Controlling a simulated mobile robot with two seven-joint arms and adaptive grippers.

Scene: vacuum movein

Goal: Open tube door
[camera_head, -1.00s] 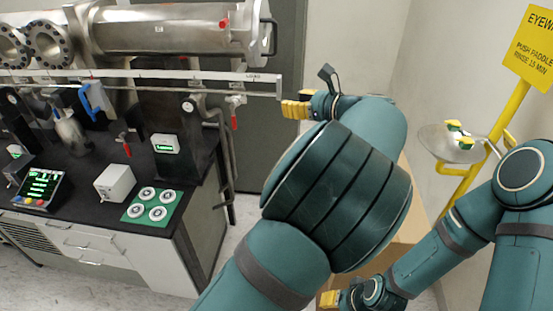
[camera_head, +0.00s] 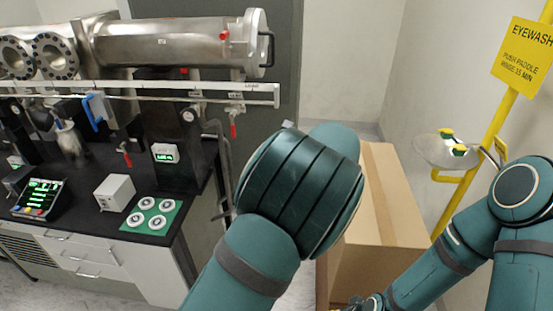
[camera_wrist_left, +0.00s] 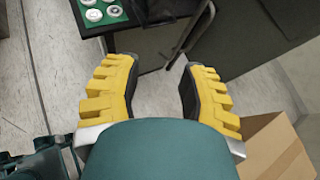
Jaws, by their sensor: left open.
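The steel tube (camera_head: 165,43) lies horizontally above the bench at the upper left of the head view. Its round end door (camera_head: 254,40), with a dark handle (camera_head: 268,48), sits against the tube's right end and looks closed. My left gripper is hidden behind my left arm in the head view. In the left wrist view my left gripper (camera_wrist_left: 160,64) is open and empty, with its yellow fingers wide apart, pointing toward the bench and floor, away from the door. My right gripper (camera_head: 350,305) barely shows at the bottom edge of the head view; its fingers are mostly cut off.
A long rail (camera_head: 150,88) runs below the tube. The black bench (camera_head: 90,210) holds a white box (camera_head: 115,192), a green mat (camera_head: 176,206) with round flanges and a control panel (camera_head: 36,200). A cardboard box (camera_head: 385,200) and a yellow eyewash stand (camera_head: 470,175) are at the right.

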